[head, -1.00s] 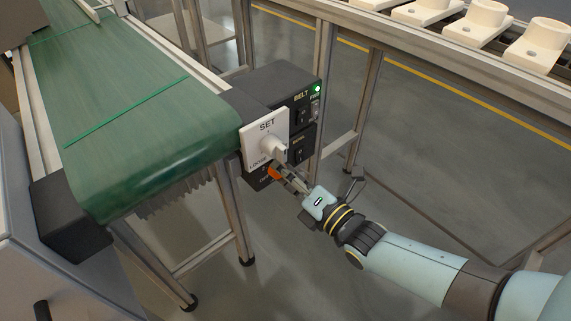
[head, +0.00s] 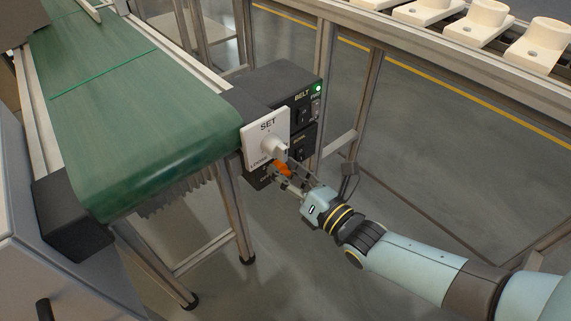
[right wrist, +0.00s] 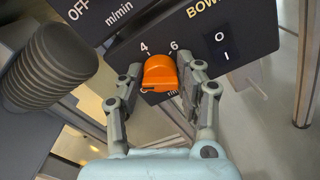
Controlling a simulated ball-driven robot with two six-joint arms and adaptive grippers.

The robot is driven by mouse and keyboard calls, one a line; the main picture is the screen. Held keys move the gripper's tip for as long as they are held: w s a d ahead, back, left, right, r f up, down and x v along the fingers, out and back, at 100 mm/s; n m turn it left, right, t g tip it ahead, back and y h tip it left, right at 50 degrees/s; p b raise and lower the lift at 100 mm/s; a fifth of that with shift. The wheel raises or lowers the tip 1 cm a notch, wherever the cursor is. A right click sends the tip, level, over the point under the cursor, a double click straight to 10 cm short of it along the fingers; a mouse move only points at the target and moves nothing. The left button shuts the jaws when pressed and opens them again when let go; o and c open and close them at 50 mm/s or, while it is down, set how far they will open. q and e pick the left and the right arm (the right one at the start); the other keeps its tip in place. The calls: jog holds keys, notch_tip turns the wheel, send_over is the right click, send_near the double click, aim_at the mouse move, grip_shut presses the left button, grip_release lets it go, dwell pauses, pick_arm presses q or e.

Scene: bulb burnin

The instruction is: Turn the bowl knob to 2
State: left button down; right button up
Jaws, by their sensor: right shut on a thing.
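The bowl knob (right wrist: 160,72) is orange and sits on a dark panel (right wrist: 262,38) lettered "BOW...", with the marks 4 and 6 above it. It also shows as a small orange patch (head: 282,168) in the head view, low beside the white SET plate. My right gripper (right wrist: 166,74) is shut on the knob, one finger on each side. In the head view my right gripper (head: 291,174) reaches up to the panel from the lower right. The knob's pointer and lower scale are hidden or too small to read. My left gripper is not in view.
The white SET plate (head: 253,148) with its pale knob (head: 274,149) stands close by the gripper. A large ribbed grey cylinder (right wrist: 50,68) is at the left in the wrist view. The green conveyor belt (head: 130,110) lies left; open floor is at right.

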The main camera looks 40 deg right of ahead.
jog(key=shift+s+f, duration=0.1)
jog(key=o, duration=1.1)
jog(key=shift+o, duration=0.2)
jog(key=s, duration=1.2)
jog(key=shift+d, duration=0.45)
